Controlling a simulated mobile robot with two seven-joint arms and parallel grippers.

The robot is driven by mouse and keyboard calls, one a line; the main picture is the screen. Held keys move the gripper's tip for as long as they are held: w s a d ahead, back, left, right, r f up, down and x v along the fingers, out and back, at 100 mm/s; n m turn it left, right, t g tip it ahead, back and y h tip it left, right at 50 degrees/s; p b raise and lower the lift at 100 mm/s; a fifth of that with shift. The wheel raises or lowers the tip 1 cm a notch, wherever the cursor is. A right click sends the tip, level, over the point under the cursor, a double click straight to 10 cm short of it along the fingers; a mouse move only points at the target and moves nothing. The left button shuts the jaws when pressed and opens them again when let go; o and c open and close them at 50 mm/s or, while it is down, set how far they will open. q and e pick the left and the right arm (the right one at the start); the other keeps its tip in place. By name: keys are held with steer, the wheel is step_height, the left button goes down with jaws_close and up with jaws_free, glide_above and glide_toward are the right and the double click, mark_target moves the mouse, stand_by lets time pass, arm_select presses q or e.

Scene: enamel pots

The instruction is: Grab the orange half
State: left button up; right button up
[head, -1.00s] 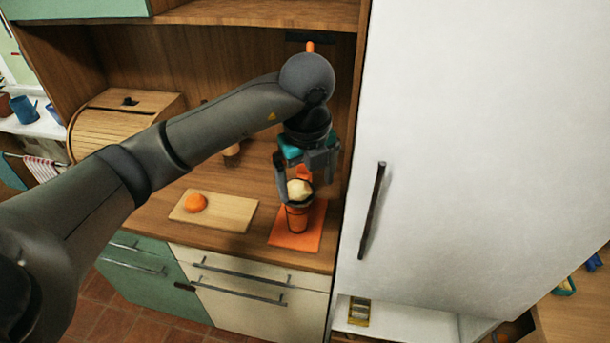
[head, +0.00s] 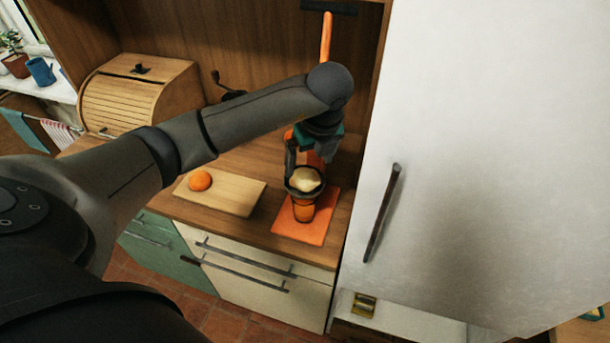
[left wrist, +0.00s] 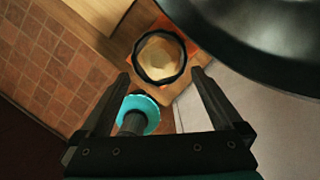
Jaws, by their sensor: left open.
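An orange, rounded fruit piece (head: 200,180) lies on the wooden cutting board (head: 236,196); I cannot see a cut face. To its right stands an orange citrus press (head: 304,211) on an orange mat (head: 318,232). A pale domed piece (head: 307,179) sits in the press's dark ring; it also shows in the left wrist view (left wrist: 159,58). I cannot tell whether it is fruit or part of the press. My left gripper (head: 306,165) is open, pointing down close to the dark ring. In the left wrist view its fingers (left wrist: 161,75) flank the ring's near side. My right gripper is not in view.
A wooden bread box (head: 140,95) stands at the back left of the counter. A tall white cabinet (head: 480,150) with a dark handle rises close to the right of the press. The press's orange lever (head: 326,38) stands up behind my arm.

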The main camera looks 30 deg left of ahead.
mark_target(306, 172)
arm_select(q)
steer(key=shift+p+x, duration=0.35)
steer(key=shift+x, duration=2.5)
steer(key=shift+w+r, duration=0.1)
steer(key=c, duration=1.2)
